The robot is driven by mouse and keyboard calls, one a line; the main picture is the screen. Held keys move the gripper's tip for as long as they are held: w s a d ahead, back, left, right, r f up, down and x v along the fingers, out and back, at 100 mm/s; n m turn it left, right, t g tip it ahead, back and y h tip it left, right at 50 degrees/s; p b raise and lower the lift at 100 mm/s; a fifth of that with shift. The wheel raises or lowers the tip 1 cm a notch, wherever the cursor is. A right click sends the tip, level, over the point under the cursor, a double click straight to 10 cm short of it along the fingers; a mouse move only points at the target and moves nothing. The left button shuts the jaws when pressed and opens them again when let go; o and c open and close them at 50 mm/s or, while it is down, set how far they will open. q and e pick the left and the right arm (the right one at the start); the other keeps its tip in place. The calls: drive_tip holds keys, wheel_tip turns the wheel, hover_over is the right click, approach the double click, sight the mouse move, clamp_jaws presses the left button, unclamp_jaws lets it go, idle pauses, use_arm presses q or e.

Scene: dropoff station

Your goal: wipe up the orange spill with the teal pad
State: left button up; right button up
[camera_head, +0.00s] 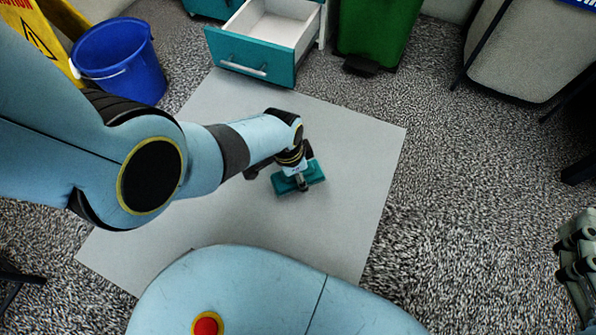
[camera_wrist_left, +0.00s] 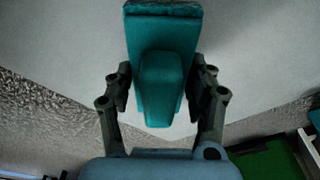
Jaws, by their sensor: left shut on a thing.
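The teal pad (camera_head: 317,172) is on or just above the light grey mat, right of the mat's middle in the head view. My left gripper (camera_head: 301,182) is over it, fingers pointing down. In the left wrist view, my left gripper (camera_wrist_left: 160,84) is shut on the raised grip block of the teal pad (camera_wrist_left: 165,28), one finger on each side. I cannot tell if the pad touches the mat. No orange spill shows in either view; my left arm and the pad hide part of the mat. My right gripper (camera_head: 578,262) shows partly at the right edge, apart from the mat.
The light grey mat (camera_head: 345,225) lies on speckled carpet. Behind it are an open drawer (camera_head: 250,55), a green bin (camera_head: 372,28), and a blue bucket (camera_head: 120,62) beside a yellow sign (camera_head: 38,35). The mat right of the pad is clear.

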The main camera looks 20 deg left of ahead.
use_arm(q)
drive_tip(key=shift+r, duration=0.3)
drive_tip(key=shift+r+p, duration=0.3)
drive_tip(key=shift+p, duration=0.15)
drive_tip(key=shift+r, duration=0.2)
drive_tip(key=shift+w+r+p, duration=0.1)
drive_tip(key=shift+r+p, duration=0.3)
drive_tip(key=shift+p, duration=0.15)
drive_tip(key=shift+r+p, duration=0.45)
drive_tip(key=shift+r, duration=0.05)
drive_tip(key=shift+r+p, duration=0.4)
drive_tip(key=shift+f, duration=0.1)
use_arm(e)
drive_tip(key=s+f+g+h, duration=0.1)
drive_tip(key=s+f+g, duration=0.4)
drive_tip(key=f+g, duration=0.1)
drive_tip(key=shift+s+d+f+m+g, duration=0.25)
drive_tip(key=shift+d+m+g, duration=0.15)
drive_tip(key=shift+g, duration=0.1)
